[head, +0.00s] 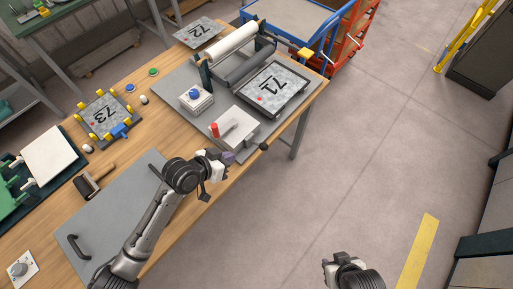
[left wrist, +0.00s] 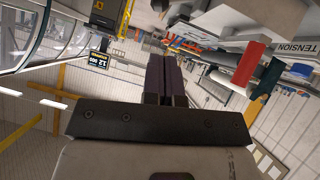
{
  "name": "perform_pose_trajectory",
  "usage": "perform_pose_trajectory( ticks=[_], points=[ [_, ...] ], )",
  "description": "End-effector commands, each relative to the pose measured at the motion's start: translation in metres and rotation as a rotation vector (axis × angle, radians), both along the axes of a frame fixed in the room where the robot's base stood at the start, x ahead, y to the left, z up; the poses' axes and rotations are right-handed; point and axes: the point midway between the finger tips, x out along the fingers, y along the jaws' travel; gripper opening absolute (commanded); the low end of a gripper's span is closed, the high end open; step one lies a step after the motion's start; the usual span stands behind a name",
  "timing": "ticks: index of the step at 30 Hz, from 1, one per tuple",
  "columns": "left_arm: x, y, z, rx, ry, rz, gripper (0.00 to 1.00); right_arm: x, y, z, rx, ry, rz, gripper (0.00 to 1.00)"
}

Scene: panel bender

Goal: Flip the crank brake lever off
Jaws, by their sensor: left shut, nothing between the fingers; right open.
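A small upright red-topped lever (head: 215,130) stands at the edge of a white box (head: 236,130) on the grey bender base. A red handle (left wrist: 248,65) also shows in the left wrist view; I take it for the same lever. I cannot tell for sure that it is the crank brake lever. My left gripper (head: 228,158) is shut and empty, just in front of the white box, apart from the red lever. Its closed dark fingers (left wrist: 166,78) show in the left wrist view. My right gripper (head: 342,261) is open and empty over the floor, far from the bench.
A black knob (head: 264,147) sticks out right of my left gripper. A blue-knobbed box (head: 195,98), rollers (head: 232,44), a yellow crank handle (head: 305,53) and panel 71 (head: 272,88) lie beyond. A grey plate (head: 120,208) lies beneath my left arm. Open floor is at right.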

Motion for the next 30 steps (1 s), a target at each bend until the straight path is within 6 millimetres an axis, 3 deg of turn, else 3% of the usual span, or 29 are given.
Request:
perform_pose_trajectory(
  ticks=[10, 24, 30],
  points=[
    [0.010, -0.011, -0.010, -0.002, 0.002, 0.002, 0.00, 0.000, -0.001, -0.002, -0.004, 0.001, 0.003, 0.40],
    [0.057, -0.064, -0.059, 0.000, 0.003, 0.000, 0.00, 0.000, -0.003, -0.008, -0.011, 0.001, 0.006, 0.40],
    [0.070, -0.078, -0.072, 0.000, 0.002, 0.001, 0.00, 0.000, -0.002, -0.010, -0.008, 0.001, 0.005, 0.40]
  ],
)
